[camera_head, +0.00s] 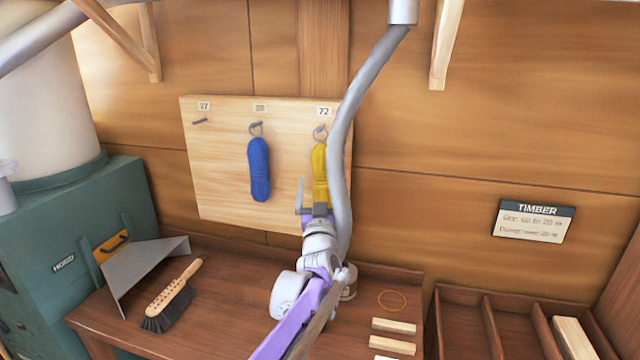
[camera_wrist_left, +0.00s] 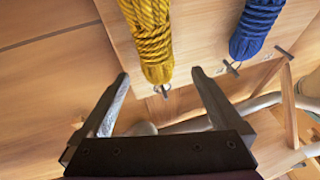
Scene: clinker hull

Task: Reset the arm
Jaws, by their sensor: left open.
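My left gripper (camera_head: 312,200), on my purple and white arm, is raised in front of the pegboard. It is open and empty; in the left wrist view its two fingers (camera_wrist_left: 163,78) stand well apart. A yellow rope coil (camera_head: 320,172) hangs from the peg under the label 72. The gripper covers its lower end in the head view. In the left wrist view the yellow coil (camera_wrist_left: 150,35) lies just beyond the fingertips; I cannot tell whether they touch it. My right gripper is not in view.
A blue rope coil (camera_head: 259,170) hangs on the middle peg; the left peg (camera_head: 200,121) is bare. A grey curved pipe (camera_head: 341,150) runs close beside my gripper. A brush (camera_head: 172,295) and dustpan (camera_head: 140,268) lie on the bench (camera_head: 225,300). A divided timber tray (camera_head: 465,315) stands right.

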